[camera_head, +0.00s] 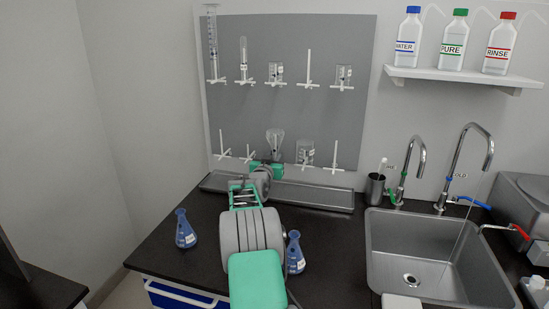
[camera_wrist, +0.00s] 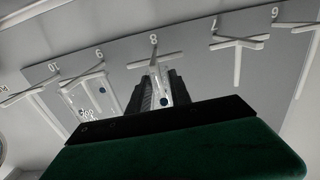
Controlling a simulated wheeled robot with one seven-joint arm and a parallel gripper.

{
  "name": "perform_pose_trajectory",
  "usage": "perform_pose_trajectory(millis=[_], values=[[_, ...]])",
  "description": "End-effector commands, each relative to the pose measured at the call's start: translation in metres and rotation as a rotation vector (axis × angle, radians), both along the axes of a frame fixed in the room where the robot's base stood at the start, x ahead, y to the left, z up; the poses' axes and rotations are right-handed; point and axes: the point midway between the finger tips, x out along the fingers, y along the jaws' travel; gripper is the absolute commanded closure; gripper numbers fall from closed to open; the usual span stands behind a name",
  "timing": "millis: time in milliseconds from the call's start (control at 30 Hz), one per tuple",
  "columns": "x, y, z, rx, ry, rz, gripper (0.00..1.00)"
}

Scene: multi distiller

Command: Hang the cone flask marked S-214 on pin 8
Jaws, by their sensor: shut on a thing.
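A clear cone flask (camera_head: 275,141) is at pin 8 in the lower row of the grey pegboard, and its lettering is too small to read. My gripper (camera_head: 268,168) is at the flask's lower end, shut on it. In the wrist view the two dark fingers (camera_wrist: 158,92) stand on either side of the clear glass (camera_wrist: 157,84), right below the white pin 8 (camera_wrist: 154,60). The pin lines up with the glass, but I cannot tell whether the flask rests on it.
Beside pin 8, pin 9 holds a beaker (camera_head: 305,152); pin 7 (camera_head: 249,154) is bare. A metal drip tray (camera_head: 320,196) runs below the board. Two blue-filled flasks (camera_head: 186,230) (camera_head: 295,253) stand on the black counter. A sink (camera_head: 385,250) is at right.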

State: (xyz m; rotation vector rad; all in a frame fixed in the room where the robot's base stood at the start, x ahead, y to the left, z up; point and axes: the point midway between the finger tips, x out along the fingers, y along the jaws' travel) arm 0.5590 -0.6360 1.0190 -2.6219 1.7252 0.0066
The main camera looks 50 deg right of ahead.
Motion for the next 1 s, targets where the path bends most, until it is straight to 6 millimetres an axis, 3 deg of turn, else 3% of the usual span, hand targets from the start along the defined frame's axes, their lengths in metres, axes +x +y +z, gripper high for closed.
perform_pose_trajectory(millis=[367,400,600,700,1000], values=[[0.0000,-0.0001,-0.0058,-0.001,0.000,0.000,1.00],[0.0000,-0.0001,-0.0058,-0.001,0.000,0.000,0.72],[0.0000,-0.0001,-0.0061,-0.001,0.000,0.000,0.56],[0.0000,0.0000,-0.0062,0.000,0.000,0.000,0.50],[-0.0017,0.0050,-0.0060,-0.001,0.000,0.000,0.50]])
